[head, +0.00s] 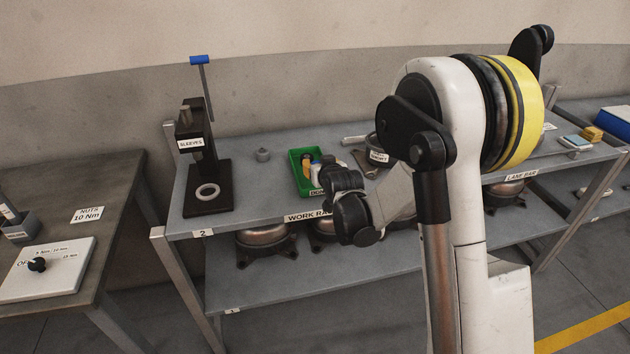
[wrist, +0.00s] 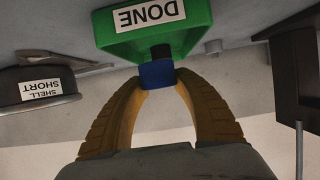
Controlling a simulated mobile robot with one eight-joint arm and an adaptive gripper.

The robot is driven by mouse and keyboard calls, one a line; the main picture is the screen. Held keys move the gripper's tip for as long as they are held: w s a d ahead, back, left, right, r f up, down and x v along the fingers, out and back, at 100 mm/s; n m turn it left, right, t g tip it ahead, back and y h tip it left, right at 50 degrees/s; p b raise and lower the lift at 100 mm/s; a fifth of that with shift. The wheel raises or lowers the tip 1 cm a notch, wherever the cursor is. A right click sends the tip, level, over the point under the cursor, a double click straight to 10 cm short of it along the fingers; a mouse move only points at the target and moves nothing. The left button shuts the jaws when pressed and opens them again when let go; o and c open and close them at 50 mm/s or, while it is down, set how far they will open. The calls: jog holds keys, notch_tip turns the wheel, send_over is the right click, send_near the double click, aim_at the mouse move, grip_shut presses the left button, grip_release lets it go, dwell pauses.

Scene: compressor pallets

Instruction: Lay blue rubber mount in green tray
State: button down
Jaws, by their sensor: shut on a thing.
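The blue rubber mount (wrist: 157,74) is between the tips of my gripper (wrist: 158,84) in the wrist view. My gripper's two tan fingers are shut on its sides. A dark round part shows just beyond it, against the green tray (wrist: 196,14). The tray carries a DONE label and appears upside down there. The mount overlaps the tray's edge in this view; I cannot tell whether they touch. In the head view the green tray (head: 295,171) sits on the grey bench, partly hidden by my wrist. Small yellow, white and blue patches show at it, too small to separate.
A black press (head: 209,182) labelled SLEEVES, with a pale ring at its base, stands left of the tray. A small grey part (head: 263,155) lies between them. Compressors (head: 266,243) stand on the lower shelf.

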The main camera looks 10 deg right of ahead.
jog(key=shift+w+a+f, duration=0.35)
jog(key=shift+w+f, duration=0.1)
jog(key=shift+w, duration=0.05)
jog(key=shift+d+f+b, duration=0.1)
jog(key=shift+f+b, duration=1.1)
jog(key=shift+f, duration=0.65)
jog(key=shift+f, duration=0.1)
jog(key=shift+f, duration=0.1)
jog(key=c, duration=1.2)
grip_release()
